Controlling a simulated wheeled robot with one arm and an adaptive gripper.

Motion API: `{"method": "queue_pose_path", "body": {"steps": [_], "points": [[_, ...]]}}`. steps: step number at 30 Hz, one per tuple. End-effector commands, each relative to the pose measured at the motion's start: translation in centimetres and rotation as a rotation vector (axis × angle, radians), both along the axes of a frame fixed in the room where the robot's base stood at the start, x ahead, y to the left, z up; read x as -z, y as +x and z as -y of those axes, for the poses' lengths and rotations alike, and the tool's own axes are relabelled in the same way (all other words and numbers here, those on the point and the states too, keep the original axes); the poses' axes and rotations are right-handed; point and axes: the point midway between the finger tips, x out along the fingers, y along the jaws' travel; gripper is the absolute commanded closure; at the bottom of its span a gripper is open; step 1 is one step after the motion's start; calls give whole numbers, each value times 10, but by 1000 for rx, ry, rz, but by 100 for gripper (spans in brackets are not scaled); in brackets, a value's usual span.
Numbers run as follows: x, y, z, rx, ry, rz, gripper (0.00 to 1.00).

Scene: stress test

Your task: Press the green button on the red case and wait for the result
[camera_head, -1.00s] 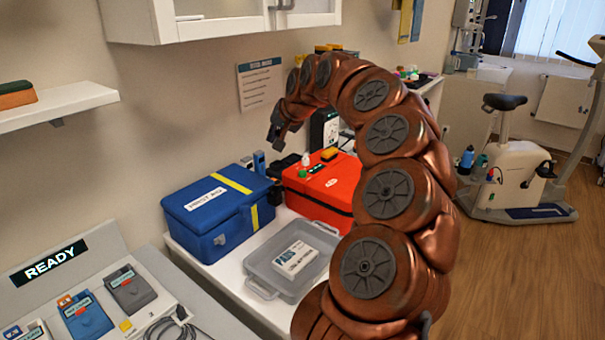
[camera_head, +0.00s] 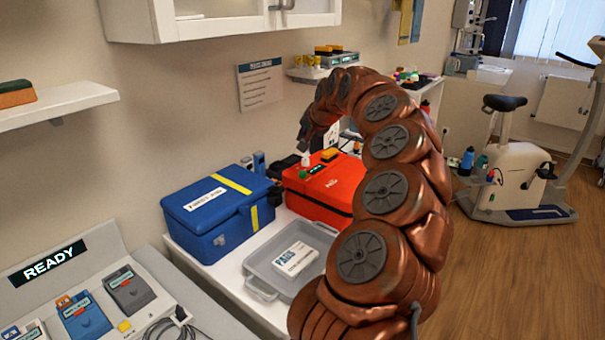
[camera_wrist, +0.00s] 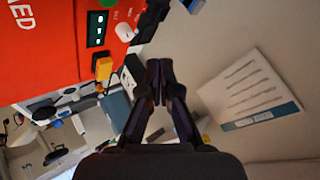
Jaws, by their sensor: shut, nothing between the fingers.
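The red case (camera_head: 330,192) stands on the white counter behind the grey tray, and part of its lid shows in the wrist view (camera_wrist: 40,45). Its green button (camera_head: 303,174) is at the lid's left side; in the wrist view the green button (camera_wrist: 108,3) is cut by the top edge. A small dark display (camera_wrist: 97,28), a white knob (camera_wrist: 124,32) and a yellow-orange part (camera_wrist: 103,68) are near it. My gripper (camera_wrist: 159,68) is shut and empty. In the head view my gripper (camera_head: 303,138) hangs above the case's back part, apart from it.
A blue case (camera_head: 215,220) stands left of the red one. A grey tray (camera_head: 262,283) with a white pads box (camera_head: 295,259) lies in front. A wall sheet (camera_head: 260,84) hangs behind. A sign (camera_head: 50,262) at lower left reads READY.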

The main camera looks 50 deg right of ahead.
Motion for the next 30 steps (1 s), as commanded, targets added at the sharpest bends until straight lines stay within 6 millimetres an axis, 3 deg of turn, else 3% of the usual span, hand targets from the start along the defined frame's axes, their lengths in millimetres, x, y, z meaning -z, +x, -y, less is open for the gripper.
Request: {"method": "queue_pose_path", "body": {"steps": [18, 30], "points": [[72, 0, 0, 0, 0, 0, 100], [81, 0, 0, 0, 0, 0, 100]]}}
